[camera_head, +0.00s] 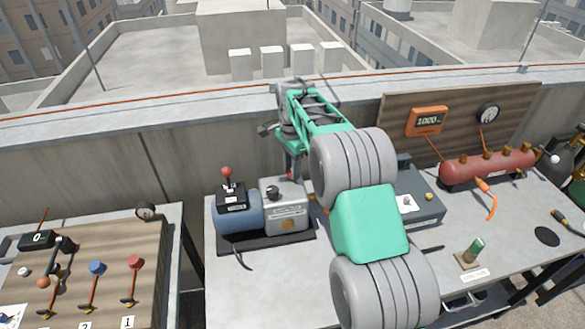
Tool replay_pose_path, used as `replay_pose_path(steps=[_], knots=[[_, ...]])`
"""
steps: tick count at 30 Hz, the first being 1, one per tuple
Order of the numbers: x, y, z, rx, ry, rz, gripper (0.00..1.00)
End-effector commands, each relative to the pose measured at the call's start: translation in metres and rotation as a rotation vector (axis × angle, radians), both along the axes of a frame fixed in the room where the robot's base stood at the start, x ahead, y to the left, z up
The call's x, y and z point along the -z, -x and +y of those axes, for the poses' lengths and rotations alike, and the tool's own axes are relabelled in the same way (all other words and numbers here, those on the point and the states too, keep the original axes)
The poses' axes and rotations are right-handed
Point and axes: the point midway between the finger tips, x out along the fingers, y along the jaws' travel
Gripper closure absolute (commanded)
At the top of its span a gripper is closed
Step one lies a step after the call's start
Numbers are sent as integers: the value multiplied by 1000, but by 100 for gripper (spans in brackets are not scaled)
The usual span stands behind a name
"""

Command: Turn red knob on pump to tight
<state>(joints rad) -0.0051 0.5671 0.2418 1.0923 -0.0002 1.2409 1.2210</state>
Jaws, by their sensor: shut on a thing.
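The pump (238,212) stands on the grey table in the head view, with a blue cylinder at left and a light grey box (288,213) at right. A red ball (226,171) tops the black switch box on the cylinder. A dark knob (272,191) sits on the grey box's top. My gripper (291,172) points down at the box's back right. It is shut on a small red part there, which looks like the red knob. My fingers and wrist mostly cover it, so its turn angle cannot be told.
My arm crosses the table's middle and hides part of a grey unit (426,208). A red tank (487,167) and gauge board (400,108) stand at back right. A wooden lever panel (70,305) is at left. A concrete parapet (130,165) runs behind.

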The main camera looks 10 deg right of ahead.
Motion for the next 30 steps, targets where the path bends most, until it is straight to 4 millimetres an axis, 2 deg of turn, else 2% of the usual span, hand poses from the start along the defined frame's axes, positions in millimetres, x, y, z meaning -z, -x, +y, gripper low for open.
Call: replay_pose_path(steps=[9,23,24,30], knots=[[-1,-1,0,99,0,-2,100],[-1,-1,0,111,0,-2,100],[-1,-1,0,111,0,-2,69],[0,0,0,110,1,-1,52]])
